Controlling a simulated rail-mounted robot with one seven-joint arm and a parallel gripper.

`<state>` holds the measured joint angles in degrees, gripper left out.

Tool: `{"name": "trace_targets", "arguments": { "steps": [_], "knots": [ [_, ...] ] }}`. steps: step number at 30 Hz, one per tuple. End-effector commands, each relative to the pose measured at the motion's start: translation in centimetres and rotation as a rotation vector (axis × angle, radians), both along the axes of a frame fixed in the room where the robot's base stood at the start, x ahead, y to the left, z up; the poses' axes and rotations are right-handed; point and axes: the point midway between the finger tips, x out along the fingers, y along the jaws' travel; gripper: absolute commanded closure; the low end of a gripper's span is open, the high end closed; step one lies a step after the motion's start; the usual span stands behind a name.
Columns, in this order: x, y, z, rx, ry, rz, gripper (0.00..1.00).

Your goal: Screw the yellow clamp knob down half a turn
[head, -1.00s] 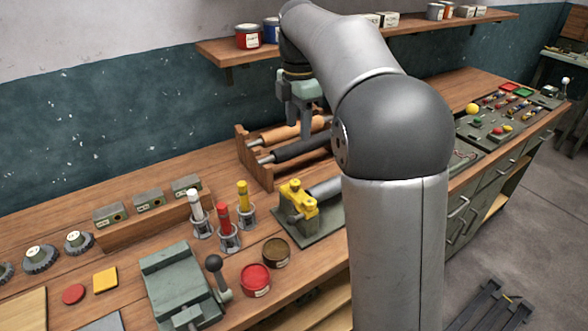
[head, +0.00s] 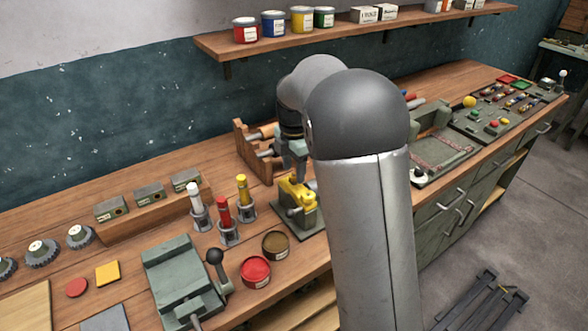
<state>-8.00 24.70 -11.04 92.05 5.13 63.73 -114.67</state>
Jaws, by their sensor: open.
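The yellow clamp (head: 299,199) stands on a dark base plate on the bench, left of my arm. Its knob is at the top and is partly covered by my gripper, so I cannot make out its edges. My gripper (head: 295,176) points down, open, directly over the clamp's top in this view. I cannot tell whether the fingers touch the knob or stand around it. My arm hides the right side of the clamp and its fixture.
A wooden rack (head: 244,148) with rollers stands close behind my gripper. White, red and yellow-topped tools (head: 243,190) stand in holders to the left. A brown tin (head: 275,246) and a red tin (head: 256,271) sit in front. A grey vise (head: 178,275) is further left.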

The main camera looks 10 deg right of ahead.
Motion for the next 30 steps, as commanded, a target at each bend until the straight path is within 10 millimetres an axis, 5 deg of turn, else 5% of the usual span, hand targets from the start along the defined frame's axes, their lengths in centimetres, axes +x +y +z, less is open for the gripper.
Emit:
{"name": "trace_targets", "arguments": {
  "steps": [13,19,30],
  "knots": [
    [-0.02,-0.04,-1.46,0.000,0.000,-0.001,0.53],
    [-0.02,-0.04,-1.44,0.000,0.000,-0.001,0.98],
    [-0.02,-0.02,-1.45,0.000,0.000,-0.046,0.98]
  ]
}}
